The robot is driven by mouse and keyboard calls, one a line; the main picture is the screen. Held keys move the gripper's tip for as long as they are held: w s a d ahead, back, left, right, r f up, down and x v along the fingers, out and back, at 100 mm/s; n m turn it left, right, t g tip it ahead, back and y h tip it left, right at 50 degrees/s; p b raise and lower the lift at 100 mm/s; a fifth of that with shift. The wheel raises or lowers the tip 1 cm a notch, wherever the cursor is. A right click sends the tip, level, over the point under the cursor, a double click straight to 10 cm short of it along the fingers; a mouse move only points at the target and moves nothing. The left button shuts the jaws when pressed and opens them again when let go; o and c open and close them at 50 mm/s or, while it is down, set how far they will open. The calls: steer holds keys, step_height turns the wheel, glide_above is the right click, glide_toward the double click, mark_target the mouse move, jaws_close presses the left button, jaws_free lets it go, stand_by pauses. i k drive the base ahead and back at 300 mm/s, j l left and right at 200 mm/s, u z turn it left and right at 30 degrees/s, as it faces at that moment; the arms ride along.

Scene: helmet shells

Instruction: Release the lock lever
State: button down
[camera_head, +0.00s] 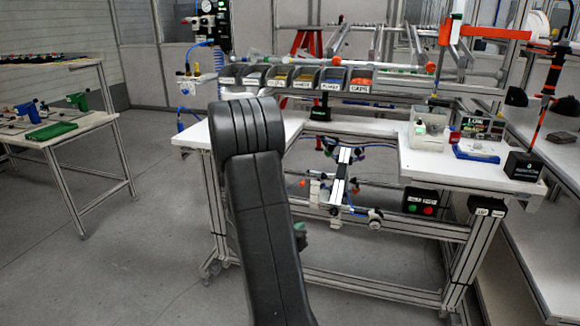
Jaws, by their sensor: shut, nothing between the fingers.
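A clamping fixture (345,178) is mounted in the front gap of the workbench (440,172), below its white top. It has a pale central bar, dark and blue fittings, white blocks and a small orange knob (302,183). I cannot make out which small part is the lock lever, or its position. My black arm rises in front of the bench, left of the fixture. My gripper is not in view. A small grey-green part (300,232) shows just right of my arm; I cannot tell what it is.
Labelled bins (302,79) line the bench's back. A clear container (428,130) and blue tray (476,151) stand at right. A button box (420,202) hangs under the front edge. A side table (75,133) stands left, with open floor (165,220) between.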

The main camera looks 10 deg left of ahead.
mark_target(302, 183)
steer(key=i+l+u, duration=0.1)
steer(key=i, duration=0.4)
steer(key=i+l+u, duration=0.15)
steer(key=i, duration=0.4)
